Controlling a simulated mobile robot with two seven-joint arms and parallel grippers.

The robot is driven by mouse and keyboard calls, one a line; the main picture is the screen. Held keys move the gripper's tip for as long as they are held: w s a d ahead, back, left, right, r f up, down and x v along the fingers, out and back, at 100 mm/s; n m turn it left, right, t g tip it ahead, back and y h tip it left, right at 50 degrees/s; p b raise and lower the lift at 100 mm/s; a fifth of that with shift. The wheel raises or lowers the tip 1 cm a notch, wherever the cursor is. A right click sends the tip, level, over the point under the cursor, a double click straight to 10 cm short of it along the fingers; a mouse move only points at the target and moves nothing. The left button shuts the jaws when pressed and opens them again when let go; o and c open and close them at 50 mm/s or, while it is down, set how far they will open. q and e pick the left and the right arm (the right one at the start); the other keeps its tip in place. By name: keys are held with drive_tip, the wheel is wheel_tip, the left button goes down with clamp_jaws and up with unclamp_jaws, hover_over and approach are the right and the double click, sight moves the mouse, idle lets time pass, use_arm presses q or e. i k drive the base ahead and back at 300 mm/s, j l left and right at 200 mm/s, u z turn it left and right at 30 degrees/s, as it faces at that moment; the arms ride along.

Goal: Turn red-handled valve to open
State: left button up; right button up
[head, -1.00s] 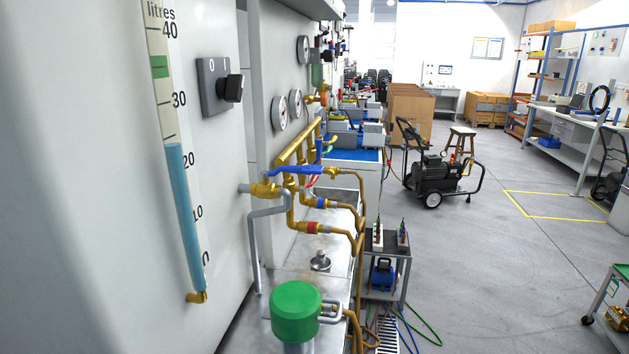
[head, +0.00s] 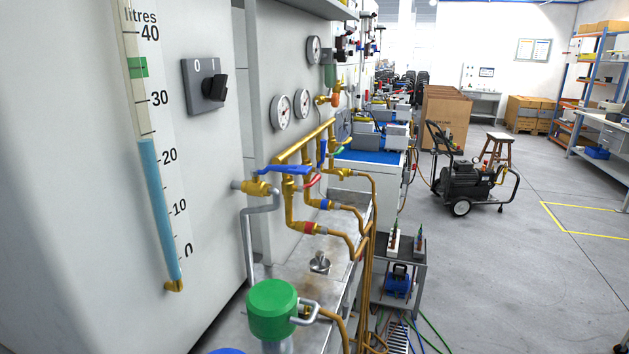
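The brass manifold (head: 304,145) slopes up to the right in front of the white panel. Lower brass branches carry a blue-banded fitting (head: 326,204) and a red-banded fitting (head: 309,228). Neither my left nor my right gripper is in the head view.
A green-capped cylinder (head: 272,309) stands in front, below the pipes. A white tank with a litre gauge (head: 158,200) fills the left, beside a black rotary switch (head: 213,88). A small trolley (head: 408,272) stands right of the bench. Open floor lies farther right.

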sight(317, 177)
drive_tip(key=l+u, duration=0.4)
drive_tip(key=l, duration=0.5)
drive_tip(key=i+l+u, duration=0.1)
drive_tip(key=l+u, duration=0.35)
drive_tip(key=l, duration=0.4)
drive_tip(key=i+l+u, duration=0.2)
drive_tip(key=l, duration=0.2)
drive_tip(key=l+u, duration=0.2)
drive_tip(key=l, duration=0.2)
drive_tip(key=i+l+u, duration=0.15)
drive_tip(key=l, duration=0.15)
drive_tip(key=l+u, duration=0.1)
drive_tip(key=l, duration=0.2)
drive_tip(key=i+l+u, duration=0.15)
drive_tip(key=l, duration=0.15)
drive_tip(key=i+l+u, duration=0.2)
drive_tip(key=l+u, duration=0.15)
drive_tip(key=l, duration=0.15)
drive_tip(key=i+l+u, duration=0.2)
drive_tip(key=k+l, duration=0.05)
drive_tip(key=l, duration=0.05)
